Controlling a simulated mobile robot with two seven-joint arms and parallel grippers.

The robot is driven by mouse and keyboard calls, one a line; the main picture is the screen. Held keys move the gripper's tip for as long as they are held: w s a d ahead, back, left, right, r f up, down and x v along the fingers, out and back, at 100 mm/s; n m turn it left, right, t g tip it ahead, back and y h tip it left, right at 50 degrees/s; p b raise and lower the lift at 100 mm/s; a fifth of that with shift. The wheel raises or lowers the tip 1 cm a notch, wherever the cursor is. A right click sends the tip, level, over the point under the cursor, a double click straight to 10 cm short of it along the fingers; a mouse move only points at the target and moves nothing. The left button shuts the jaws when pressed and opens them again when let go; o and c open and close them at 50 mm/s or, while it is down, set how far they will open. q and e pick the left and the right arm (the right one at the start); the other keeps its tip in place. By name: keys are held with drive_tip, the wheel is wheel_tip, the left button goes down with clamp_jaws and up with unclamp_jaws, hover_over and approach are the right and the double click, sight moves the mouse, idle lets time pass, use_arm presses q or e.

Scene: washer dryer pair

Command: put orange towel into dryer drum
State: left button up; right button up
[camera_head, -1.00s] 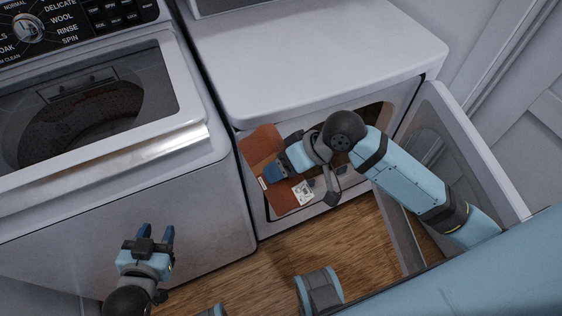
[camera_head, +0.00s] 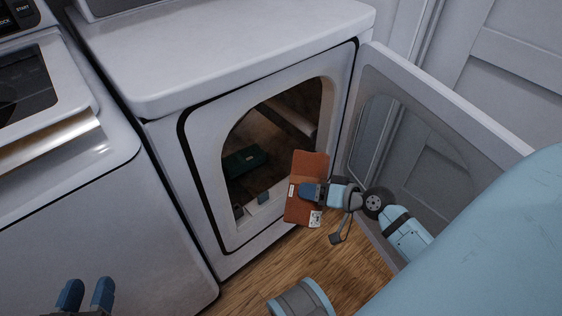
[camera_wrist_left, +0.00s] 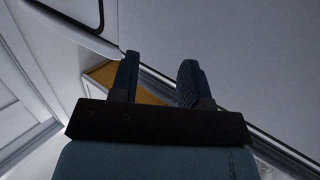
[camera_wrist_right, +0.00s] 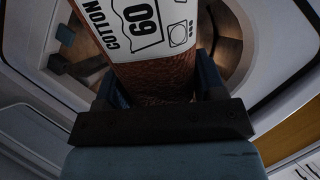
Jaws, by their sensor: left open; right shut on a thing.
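The orange towel (camera_head: 307,172) is a flat, folded rectangle with a white label, in front of the right part of the dryer opening. My right gripper (camera_head: 311,193) is shut on it; in the right wrist view the towel (camera_wrist_right: 160,75) sits between the fingers, its label reading "COTTON". The dryer drum (camera_head: 275,125) is open to view, with a dark green item (camera_head: 244,160) and a small light grey item (camera_head: 263,197) inside. The drum also shows behind the towel in the right wrist view (camera_wrist_right: 232,50). My left gripper (camera_head: 86,294) is open and empty in front of the washer.
The dryer door (camera_head: 440,130) stands swung open on the right, close to my right arm. The dryer's front frame (camera_head: 205,150) borders the opening. The washer (camera_head: 70,215) stands at the left. Wood floor (camera_head: 260,283) shows below.

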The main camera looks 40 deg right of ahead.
drive_tip(key=s+d+f+m+t+h+b, duration=0.35)
drive_tip(key=s+d+f+b, duration=0.3)
drive_tip(key=d+f, duration=0.4)
use_arm(q)
drive_tip(key=s+d+r+n+t+h+p, duration=0.1)
drive_tip(key=s+r+n+t+h+p, duration=0.15)
drive_tip(key=r+p, duration=0.55)
wheel_tip(320, 180, down, 10)
drive_tip(key=m+g+y+b, duration=0.1)
drive_tip(key=m+g+b, duration=0.1)
drive_tip(key=b, duration=0.4)
drive_tip(key=shift+w+f+b, duration=0.2)
drive_tip(key=shift+w+b, duration=0.1)
drive_tip(key=shift+w, duration=0.1)
use_arm(e)
drive_tip(key=d+r+x, duration=0.2)
drive_tip(key=x, duration=3.8)
drive_tip(key=shift+w+g+h, duration=0.35)
drive_tip(key=shift+w+g, duration=0.1)
drive_tip(key=shift+w, duration=0.3)
drive_tip(key=shift+r, duration=0.1)
